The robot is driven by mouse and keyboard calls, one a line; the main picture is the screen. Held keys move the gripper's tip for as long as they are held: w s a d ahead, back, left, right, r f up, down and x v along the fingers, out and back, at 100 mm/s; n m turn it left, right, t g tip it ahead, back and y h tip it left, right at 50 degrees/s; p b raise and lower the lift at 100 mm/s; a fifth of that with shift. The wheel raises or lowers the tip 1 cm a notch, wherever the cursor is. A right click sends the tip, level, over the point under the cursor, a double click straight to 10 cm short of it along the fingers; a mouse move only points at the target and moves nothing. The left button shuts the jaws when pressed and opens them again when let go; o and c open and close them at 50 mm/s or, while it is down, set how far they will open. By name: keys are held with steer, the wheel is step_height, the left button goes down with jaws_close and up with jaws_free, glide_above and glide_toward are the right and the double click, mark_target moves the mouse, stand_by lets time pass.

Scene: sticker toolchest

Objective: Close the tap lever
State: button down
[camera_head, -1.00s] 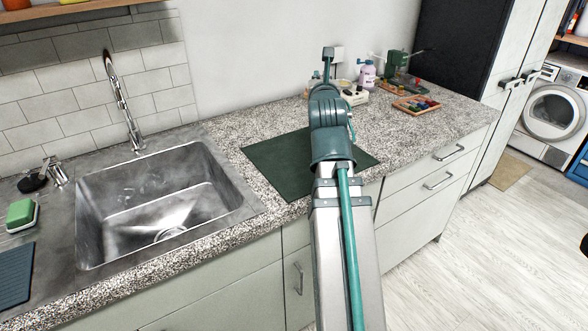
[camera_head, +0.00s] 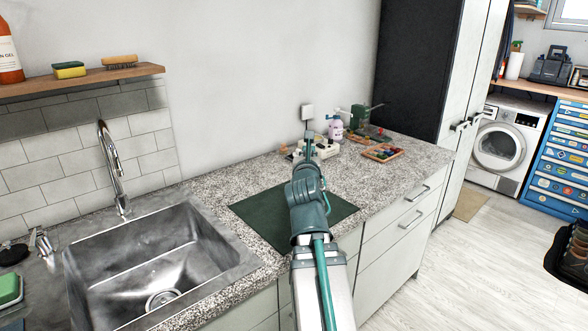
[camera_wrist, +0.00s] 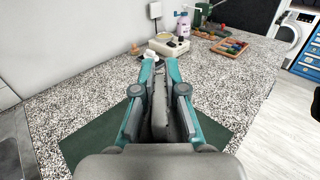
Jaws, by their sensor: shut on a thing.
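The chrome tap (camera_head: 113,165) stands behind the steel sink (camera_head: 215,262), its curved spout upright over the basin. A small chrome lever-like fitting (camera_head: 42,243) is on the counter left of the sink. I cannot tell which way it is turned. My gripper (camera_head: 309,140) is far to the right of both, above the back of the counter past the green mat. In the wrist view my gripper (camera_wrist: 160,62) shows teal fingers close together around a narrow grey thing (camera_wrist: 163,100). I cannot tell what it is. The tap and lever are outside the wrist view.
The green mat (camera_head: 255,205) lies right of the sink. Behind it are a white device (camera_head: 325,150), a bottle (camera_head: 336,128), a green machine (camera_head: 362,117) and a wooden tray (camera_head: 383,153). A green sponge (camera_head: 8,289) is at the left edge.

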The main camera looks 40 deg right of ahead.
steer(key=p, duration=0.2)
steer(key=shift+w+d+r+p, duration=0.2)
steer(key=shift+w+p, duration=0.15)
steer(key=shift+w, duration=0.05)
steer(key=w+d+f, duration=0.2)
steer(key=w+f, duration=0.6)
steer(key=f, duration=0.3)
steer(key=shift+w+f, duration=0.15)
steer(key=shift+f, duration=0.1)
steer(key=shift+f+b, duration=0.15)
steer(key=shift+b, duration=0.25)
steer(key=c, duration=1.2)
jaws_free()
steer(key=shift+c, duration=0.2)
